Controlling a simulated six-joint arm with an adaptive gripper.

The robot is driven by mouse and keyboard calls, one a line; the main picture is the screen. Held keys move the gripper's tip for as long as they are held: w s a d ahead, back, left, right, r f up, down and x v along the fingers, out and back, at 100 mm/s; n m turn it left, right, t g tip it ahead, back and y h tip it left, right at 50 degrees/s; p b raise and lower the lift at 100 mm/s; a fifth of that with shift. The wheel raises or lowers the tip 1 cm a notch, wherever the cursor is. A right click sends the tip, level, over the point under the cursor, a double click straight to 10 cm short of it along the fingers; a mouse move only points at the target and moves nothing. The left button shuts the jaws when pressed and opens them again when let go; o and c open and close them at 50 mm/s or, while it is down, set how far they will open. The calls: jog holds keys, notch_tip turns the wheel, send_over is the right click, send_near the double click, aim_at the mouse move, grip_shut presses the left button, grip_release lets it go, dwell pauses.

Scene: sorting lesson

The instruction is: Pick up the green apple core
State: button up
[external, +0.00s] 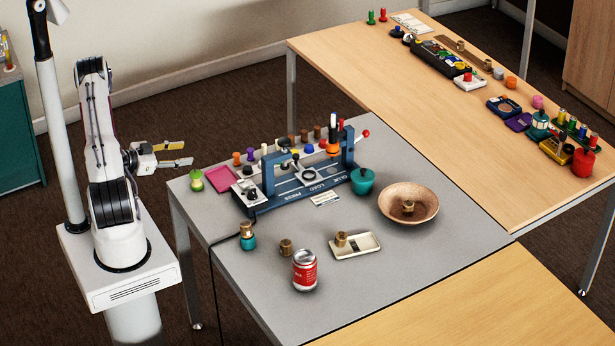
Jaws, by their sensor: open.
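The green apple core (197,181) stands at the far left corner of the grey table (370,290). It has green ends and a paler middle. My gripper (187,153) is open and empty, with its two yellowish fingers apart and pointing right. In the picture it is above and slightly left of the apple core, and no contact shows. The exact height and distance between them cannot be told from this view.
A pink pad (224,178) lies just right of the core. A blue press frame (310,180) with several small pegs behind it stands farther right. A red can (305,270), brown bowl (420,212), teal pot (362,183) and white tray (368,245) are also on the table.

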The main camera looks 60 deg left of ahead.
aim_at(199, 178)
jog(key=shift+n+t, duration=0.6)
jog(key=shift+t, duration=0.3)
jog(key=s, duration=0.1)
jog(key=s+d+f, duration=0.2)
jog(key=s, duration=0.1)
jog(key=shift+n+t+h, duration=0.4)
jog(key=d+f, duration=0.1)
jog(key=s+d, duration=0.1)
jog(key=d+f, duration=0.1)
jog(key=d, duration=0.1)
jog(key=shift+s+d+f, duration=0.1)
jog(key=shift+s+f, duration=0.15)
jog(key=shift+f, duration=0.1)
jog(key=shift+d+f, duration=0.2)
jog(key=shift+d, duration=0.25)
jog(key=shift+w, duration=0.1)
jog(key=shift+w+f, duration=0.1)
jog(key=shift+w, duration=1.1)
jog(key=shift+w, duration=0.1)
jog(key=shift+w+a+f, duration=0.1)
jog(key=shift+w+f, duration=0.1)
jog(key=shift+w, duration=1.05)
jog(key=shift+w+f, duration=0.2)
jog(key=shift+w, duration=1)
jog(key=c, duration=1.2)
